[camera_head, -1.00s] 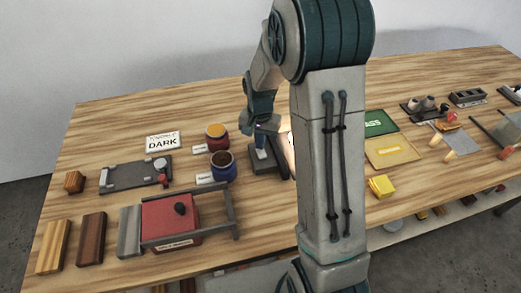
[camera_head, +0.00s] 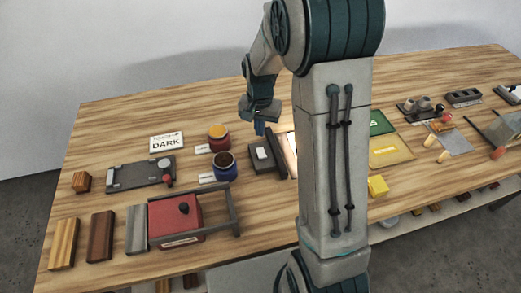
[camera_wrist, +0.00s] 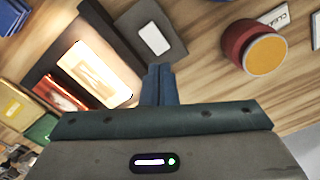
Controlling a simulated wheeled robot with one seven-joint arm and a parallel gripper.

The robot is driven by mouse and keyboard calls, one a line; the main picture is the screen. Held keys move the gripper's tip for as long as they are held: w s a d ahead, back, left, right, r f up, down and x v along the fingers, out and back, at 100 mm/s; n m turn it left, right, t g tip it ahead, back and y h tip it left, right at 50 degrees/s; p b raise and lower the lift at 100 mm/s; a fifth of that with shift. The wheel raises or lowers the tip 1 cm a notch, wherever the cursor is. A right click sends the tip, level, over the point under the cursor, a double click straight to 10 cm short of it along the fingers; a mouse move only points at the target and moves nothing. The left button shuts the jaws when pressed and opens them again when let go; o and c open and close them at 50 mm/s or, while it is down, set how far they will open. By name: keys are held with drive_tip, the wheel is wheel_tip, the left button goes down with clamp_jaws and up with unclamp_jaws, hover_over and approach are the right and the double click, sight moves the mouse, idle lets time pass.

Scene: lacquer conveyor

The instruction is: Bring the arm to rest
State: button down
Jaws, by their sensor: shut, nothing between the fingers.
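My gripper (camera_head: 260,128) hangs above the wooden table (camera_head: 120,118), behind the dark grey block with a white pad (camera_head: 266,157). Its blue fingers are together with nothing between them, as the wrist view (camera_wrist: 160,84) also shows. In the wrist view the grey block with its white pad (camera_wrist: 155,38) lies just beyond the fingertips, beside a brightly lit panel (camera_wrist: 98,70). My gripper is apart from the table and from everything on it. My arm's link hides part of the table's middle.
Two jars, one with orange contents (camera_head: 218,133) and one with dark contents (camera_head: 223,160), stand left of the grey block. A red box in a grey frame (camera_head: 175,217) and wood blocks (camera_head: 101,235) lie front left. Green and yellow trays (camera_head: 390,151) lie right. The back of the table is clear.

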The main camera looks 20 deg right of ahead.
drive_tip(key=shift+r, duration=0.1)
drive_tip(key=s+r+n+t, duration=0.1)
drive_tip(key=s+r+n, duration=0.2)
drive_tip(key=s+r, duration=0.4)
drive_tip(key=s+r+n+t, duration=0.2)
drive_tip(key=s+r, duration=0.5)
drive_tip(key=s, duration=0.7)
drive_tip(key=shift+s+r+n, duration=0.15)
drive_tip(key=shift+n, duration=0.35)
drive_tip(key=shift+a, duration=0.15)
